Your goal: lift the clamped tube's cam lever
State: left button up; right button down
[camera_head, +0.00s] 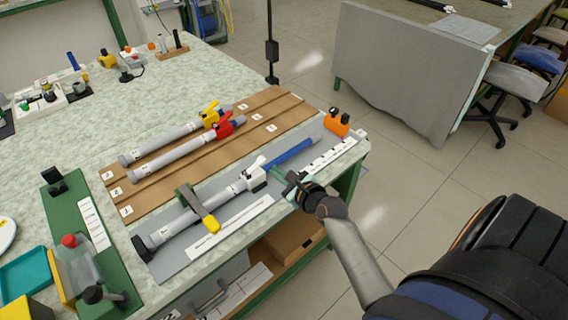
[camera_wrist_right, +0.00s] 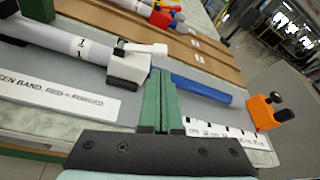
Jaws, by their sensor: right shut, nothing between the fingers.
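The clamped tube (camera_head: 175,229) is grey and lies on a grey plate, held by a green clamp (camera_head: 190,197) with a yellow tip. Its white collar (camera_head: 257,180) carries a white cam lever (camera_head: 255,164); a blue rod (camera_head: 292,151) extends beyond it. In the right wrist view, the lever (camera_wrist_right: 146,49) sits on top of the collar (camera_wrist_right: 127,70), its free end towards the blue rod (camera_wrist_right: 201,88). My right gripper (camera_head: 273,171) has its green fingers (camera_wrist_right: 160,75) shut and empty, close beside the collar and lever end; contact cannot be told. My left gripper is out of view.
Two more tubes, with yellow (camera_head: 210,116) and red (camera_head: 224,126) levers, lie on a brown grooved board (camera_head: 150,190) behind. An orange block (camera_head: 337,122) with black knobs stands near the plate's far end. A printed strip (camera_head: 230,228) lies in front of the tube.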

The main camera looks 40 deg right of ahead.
aim_at(255, 166)
jog(key=x, duration=0.5)
jog(key=shift+b, duration=0.3)
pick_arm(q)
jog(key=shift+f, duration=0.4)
pick_arm(e)
jog(key=shift+s, duration=0.1)
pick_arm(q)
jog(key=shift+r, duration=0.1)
pick_arm(e)
jog(key=shift+r, duration=0.15)
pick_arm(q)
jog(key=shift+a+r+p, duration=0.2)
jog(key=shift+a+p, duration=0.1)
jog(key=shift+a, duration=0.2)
pick_arm(e)
jog(key=shift+r+n, duration=0.1)
jog(key=shift+n, duration=0.2)
